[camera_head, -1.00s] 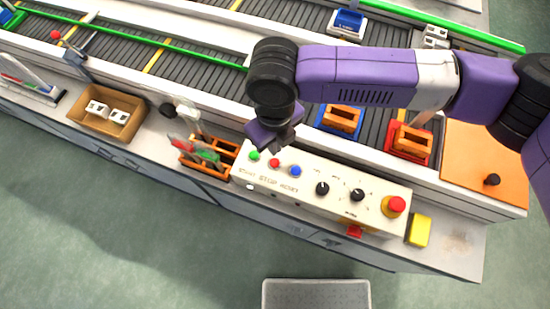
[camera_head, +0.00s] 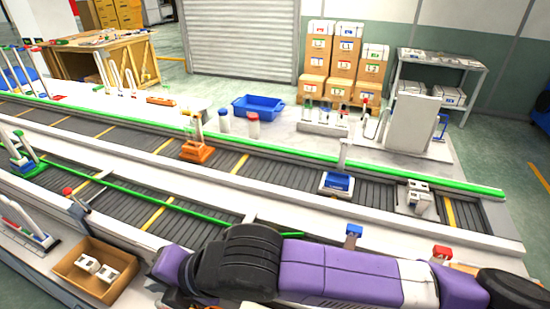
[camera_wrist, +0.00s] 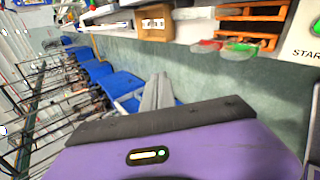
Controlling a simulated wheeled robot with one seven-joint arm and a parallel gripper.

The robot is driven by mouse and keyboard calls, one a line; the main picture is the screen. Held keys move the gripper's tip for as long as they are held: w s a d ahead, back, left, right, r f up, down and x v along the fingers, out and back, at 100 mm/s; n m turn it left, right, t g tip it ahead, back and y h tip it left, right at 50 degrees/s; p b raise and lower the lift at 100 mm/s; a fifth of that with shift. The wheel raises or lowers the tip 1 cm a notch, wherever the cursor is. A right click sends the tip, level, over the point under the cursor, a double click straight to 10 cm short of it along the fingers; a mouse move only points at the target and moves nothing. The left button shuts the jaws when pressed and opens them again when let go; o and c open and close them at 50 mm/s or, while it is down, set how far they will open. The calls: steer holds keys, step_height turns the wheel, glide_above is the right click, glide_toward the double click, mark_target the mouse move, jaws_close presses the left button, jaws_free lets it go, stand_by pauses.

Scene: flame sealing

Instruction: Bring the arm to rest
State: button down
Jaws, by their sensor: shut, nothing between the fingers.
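My arm, purple with black joints, lies across the bottom of the head view, over the near side of the conveyor. Its wrist end points left, and the fingers cannot be made out there. In the wrist view, the purple gripper body fills the bottom, with my gripper's grey fingers (camera_wrist: 156,88) beyond its dark edge. The fingers are together and hold nothing. The control panel with its buttons is hidden or out of frame in the head view; a corner of it (camera_wrist: 305,35) shows at the upper right of the wrist view.
A cardboard box (camera_head: 98,270) with white parts stands left of my wrist. The roller conveyor (camera_head: 110,135) runs behind the arm, carrying an orange fixture (camera_head: 197,152) and a blue tray (camera_head: 337,184). An orange rack (camera_wrist: 252,22) with red and green tools shows in the wrist view.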

step_height(320, 180, up, 19)
steer(key=a+m+t+y, duration=0.3)
steer(key=m+t+y, duration=0.2)
steer(key=m+y, duration=0.5)
steer(key=w+d+r+m+t+h+b, duration=0.1)
steer(key=d+m+t+h, duration=0.2)
steer(key=d+m+t, duration=0.4)
steer(key=w+d+r+m+t+h, duration=0.15)
steer(key=d+m+t, duration=0.25)
steer(key=d+m, duration=0.4)
steer(key=s+d+f+m+t+h, duration=0.1)
steer(key=s+d+f+m+h, duration=0.2)
steer(key=d+f+m+h, duration=0.5)
steer(key=s+d+f+m+t+h, duration=0.25)
steer(key=s+d+f+h, duration=0.2)
steer(key=d, duration=0.45)
steer(key=s+d+f+g+h, duration=0.1)
steer(key=s+d+f+g, duration=0.1)
steer(key=s+d+f, duration=0.2)
steer(key=s+d+f+n+g+b, duration=0.1)
steer(key=s+d+f+g, duration=0.2)
steer(key=s+f, duration=0.4)
steer(key=s+d+f+g+h+b, duration=0.1)
steer(key=s+d+f, duration=0.3)
steer(key=s, duration=0.6)
steer(key=shift+d+f+g+h, duration=0.3)
steer(key=shift+d+f+g, duration=0.1)
steer(key=shift+f+g, duration=0.3)
